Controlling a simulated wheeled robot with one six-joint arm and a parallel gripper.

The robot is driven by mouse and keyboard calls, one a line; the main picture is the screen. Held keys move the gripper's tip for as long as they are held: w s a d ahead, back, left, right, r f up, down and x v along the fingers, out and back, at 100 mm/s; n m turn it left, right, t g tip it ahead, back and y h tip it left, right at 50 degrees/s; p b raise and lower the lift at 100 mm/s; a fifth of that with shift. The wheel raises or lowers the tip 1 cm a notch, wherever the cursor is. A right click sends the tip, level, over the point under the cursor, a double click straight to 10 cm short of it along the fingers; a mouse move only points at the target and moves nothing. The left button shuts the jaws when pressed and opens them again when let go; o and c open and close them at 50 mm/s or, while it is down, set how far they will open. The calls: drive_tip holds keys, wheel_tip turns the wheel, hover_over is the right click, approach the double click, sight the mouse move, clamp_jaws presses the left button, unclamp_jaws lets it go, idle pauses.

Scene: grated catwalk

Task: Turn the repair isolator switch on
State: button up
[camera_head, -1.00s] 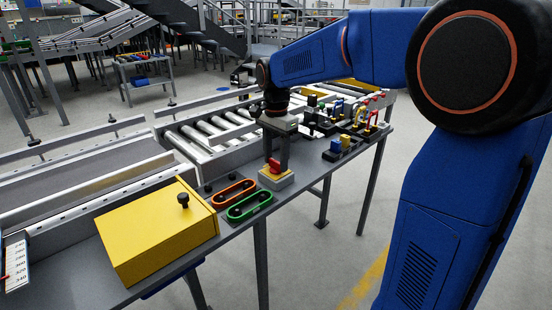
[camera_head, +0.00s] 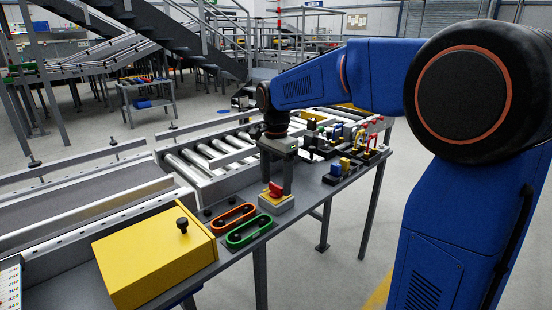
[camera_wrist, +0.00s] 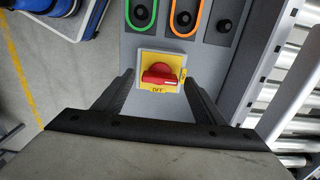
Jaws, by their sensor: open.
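The repair isolator switch is a red rotary knob on a yellow plate (camera_wrist: 158,75) over a light box. In the wrist view the red knob (camera_wrist: 160,73) lies crosswise, with "OFF" readable on the plate below it. In the head view the isolator (camera_head: 275,197) sits near the table's front edge. My gripper (camera_wrist: 158,88) is open, with one dark finger on each side of the switch in the wrist view. In the head view my gripper (camera_head: 277,175) points down over the switch. I cannot tell whether the fingers touch it.
Green (camera_head: 249,231) and orange (camera_head: 230,217) oval frames lie left of the switch. A yellow box (camera_head: 150,258) with a black knob stands further left. Several coloured fixtures (camera_head: 345,150) stand to the right. A roller conveyor (camera_head: 205,158) runs behind.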

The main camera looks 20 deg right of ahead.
sight(276, 185)
wheel_tip(276, 185, up, 17)
drive_tip(key=shift+f, duration=0.15)
idle(0.5)
drive_tip(key=s+d+f+n+t, duration=0.2)
drive_tip(key=s+f+n, duration=0.4)
drive_tip(key=s+f, duration=0.5)
drive_tip(key=s+d+f+n+t, duration=0.2)
drive_tip(key=s+d+f+n, duration=0.3)
drive_tip(key=s+f, duration=0.6)
drive_tip(key=s+n, duration=0.1)
drive_tip(key=s, duration=0.7)
drive_tip(key=shift+s+n+t, duration=0.2)
drive_tip(key=shift+n+t, duration=0.2)
